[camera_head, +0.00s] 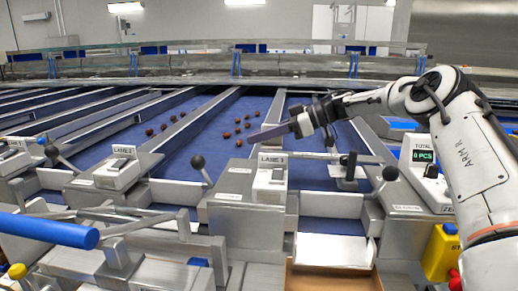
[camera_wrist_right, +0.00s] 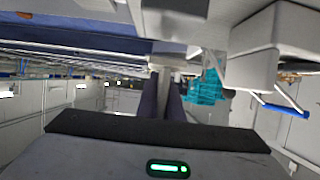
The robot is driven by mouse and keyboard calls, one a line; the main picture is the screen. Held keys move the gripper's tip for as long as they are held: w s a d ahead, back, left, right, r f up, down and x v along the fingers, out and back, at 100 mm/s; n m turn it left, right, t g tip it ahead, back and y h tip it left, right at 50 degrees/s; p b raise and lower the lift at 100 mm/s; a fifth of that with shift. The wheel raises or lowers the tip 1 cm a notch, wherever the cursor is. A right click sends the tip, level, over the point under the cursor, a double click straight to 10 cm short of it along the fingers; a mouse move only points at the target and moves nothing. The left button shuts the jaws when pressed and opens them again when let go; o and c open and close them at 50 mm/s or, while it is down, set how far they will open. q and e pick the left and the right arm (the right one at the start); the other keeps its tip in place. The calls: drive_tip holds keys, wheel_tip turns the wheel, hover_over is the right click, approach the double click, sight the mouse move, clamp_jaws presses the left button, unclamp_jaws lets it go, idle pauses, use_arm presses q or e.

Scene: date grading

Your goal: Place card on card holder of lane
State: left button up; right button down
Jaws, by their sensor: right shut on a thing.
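My right gripper (camera_head: 262,134) reaches in from the right and hangs above the middle lane, pointing left. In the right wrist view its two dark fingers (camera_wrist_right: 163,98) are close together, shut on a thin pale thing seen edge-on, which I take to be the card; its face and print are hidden. A dark upright clip on a metal plate (camera_head: 348,170) is right of LANE 2; I cannot tell which is the card holder.
Several brown dates (camera_head: 238,130) lie on the blue lane belt near the gripper. Ball-topped levers (camera_head: 197,161) and metal rails stick up around the lane fronts. A counter (camera_head: 423,157) reading 0 PCS and a yellow bottle (camera_head: 441,253) are at the right.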

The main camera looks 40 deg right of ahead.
wheel_tip(320, 180, down, 3)
drive_tip(key=shift+f, duration=0.2)
use_arm(q)
drive_tip(key=shift+w+r, duration=0.1)
drive_tip(key=shift+w, duration=0.05)
drive_tip(key=shift+w, duration=0.1)
use_arm(e)
drive_tip(key=shift+f, duration=0.2)
drive_tip(key=c, duration=1.9)
unclamp_jaws()
drive_tip(key=shift+r, duration=0.1)
use_arm(q)
drive_tip(key=shift+w, duration=0.15)
drive_tip(key=shift+r, duration=0.1)
use_arm(e)
drive_tip(key=shift+r, duration=0.1)
